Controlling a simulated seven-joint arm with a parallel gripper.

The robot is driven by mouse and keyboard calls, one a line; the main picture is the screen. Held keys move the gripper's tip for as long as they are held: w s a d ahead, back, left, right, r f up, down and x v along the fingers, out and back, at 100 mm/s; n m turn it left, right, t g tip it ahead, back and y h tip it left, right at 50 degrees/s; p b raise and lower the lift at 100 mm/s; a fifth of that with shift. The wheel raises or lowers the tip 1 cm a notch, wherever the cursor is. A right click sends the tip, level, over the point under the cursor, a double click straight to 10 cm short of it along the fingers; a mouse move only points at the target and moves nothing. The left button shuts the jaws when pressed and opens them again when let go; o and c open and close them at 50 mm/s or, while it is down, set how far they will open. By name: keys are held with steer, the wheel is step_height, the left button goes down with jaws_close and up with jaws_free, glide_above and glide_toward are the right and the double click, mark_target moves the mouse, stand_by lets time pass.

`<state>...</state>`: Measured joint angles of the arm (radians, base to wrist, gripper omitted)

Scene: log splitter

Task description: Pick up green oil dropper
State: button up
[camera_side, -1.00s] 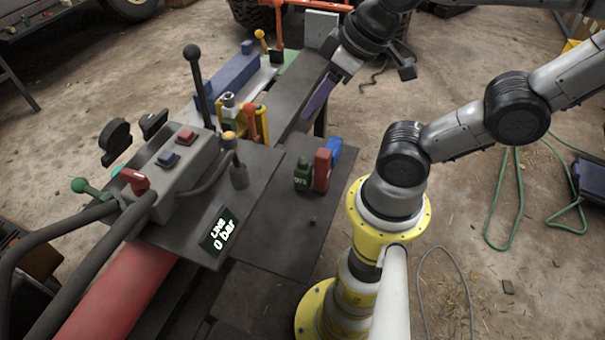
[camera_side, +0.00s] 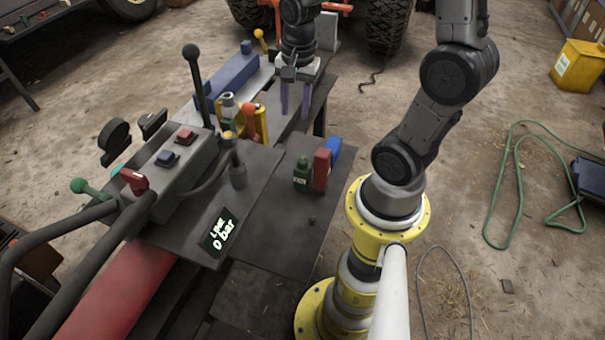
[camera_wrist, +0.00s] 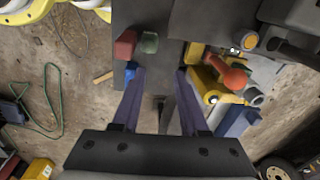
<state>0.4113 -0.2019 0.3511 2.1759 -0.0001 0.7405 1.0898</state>
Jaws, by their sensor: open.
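The green oil dropper (camera_side: 302,176) stands upright on the dark metal plate (camera_side: 275,225), beside a red bottle (camera_side: 321,169) and a blue one (camera_side: 334,150). In the wrist view the green dropper (camera_wrist: 149,42) is near the top, right of the red bottle (camera_wrist: 126,44), with the blue one (camera_wrist: 131,71) below. My gripper (camera_side: 295,112) points down over the far part of the machine, behind the bottles and apart from them. In the wrist view its two purple fingers (camera_wrist: 163,72) are spread with nothing between them.
A control box (camera_side: 175,160) with a tall black lever (camera_side: 197,85) stands left of the plate. A yellow bracket with an orange-red knob (camera_side: 250,115) stands between the box and my gripper. The plate in front of the bottles is mostly clear.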

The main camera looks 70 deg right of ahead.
mark_target(302, 158)
steer(key=shift+m+g, duration=0.4)
steer(key=f, duration=0.5)
steer(key=d+f, duration=0.1)
steer(key=f, duration=0.4)
steer(key=s+f, duration=0.1)
steer(key=f, duration=0.5)
steer(key=shift+s+d, duration=0.1)
steer(key=shift+d, duration=0.1)
steer(key=shift+r, duration=0.1)
jaws_close()
stand_by(0.5)
